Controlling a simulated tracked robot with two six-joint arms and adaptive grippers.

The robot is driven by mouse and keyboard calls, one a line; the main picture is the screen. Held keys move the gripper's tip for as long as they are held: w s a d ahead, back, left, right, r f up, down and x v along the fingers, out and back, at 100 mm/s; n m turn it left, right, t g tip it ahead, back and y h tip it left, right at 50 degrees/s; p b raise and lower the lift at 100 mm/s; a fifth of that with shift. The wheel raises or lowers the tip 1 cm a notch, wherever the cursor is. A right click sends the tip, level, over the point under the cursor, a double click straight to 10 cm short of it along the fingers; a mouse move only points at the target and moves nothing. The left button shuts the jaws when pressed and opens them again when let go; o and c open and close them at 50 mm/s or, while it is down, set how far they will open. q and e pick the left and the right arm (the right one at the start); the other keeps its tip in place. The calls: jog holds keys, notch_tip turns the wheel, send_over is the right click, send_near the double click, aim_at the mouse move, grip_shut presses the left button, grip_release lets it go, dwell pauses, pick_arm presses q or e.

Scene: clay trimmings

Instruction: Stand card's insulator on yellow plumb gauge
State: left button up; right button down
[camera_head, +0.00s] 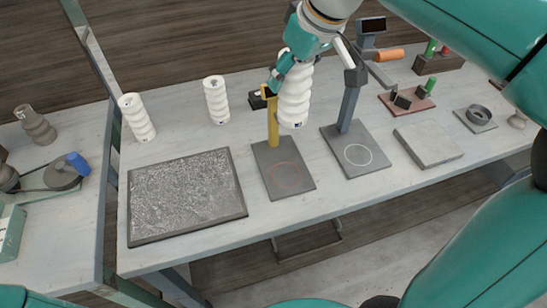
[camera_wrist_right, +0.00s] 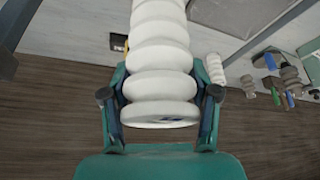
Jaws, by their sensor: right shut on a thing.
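My right gripper (camera_head: 290,70) is shut on a white ribbed insulator (camera_head: 295,104), near its upper end. The insulator is close to upright, leaning slightly in the head view. In the right wrist view, the insulator (camera_wrist_right: 160,60) sits between the two fingers (camera_wrist_right: 160,96). The yellow plumb gauge has a yellow post (camera_head: 273,128) and a dark base plate (camera_head: 304,183) with a red circle. The held insulator appears just right of the yellow post, with its lower end above the circle in the picture; its height is unclear. A small black card (camera_head: 257,101) stands behind the post. My left gripper is not in view.
Two white insulators (camera_head: 136,118) (camera_head: 216,100) stand at the back left. A grey textured tray (camera_head: 243,213) lies at front left. Right of the yellow gauge stands a blue-grey post gauge (camera_head: 348,108) with a white circle. A grey slab (camera_head: 429,146) lies further right.

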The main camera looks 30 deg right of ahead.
jog(key=shift+w+f, duration=0.15)
jog(key=shift+w, duration=0.05)
notch_tip(320, 180, down, 19)
jog(key=b, duration=0.2)
jog(key=shift+f, duration=0.2)
jog(key=shift+w+a, duration=0.1)
jog(key=shift+c, duration=1.2)
grip_release()
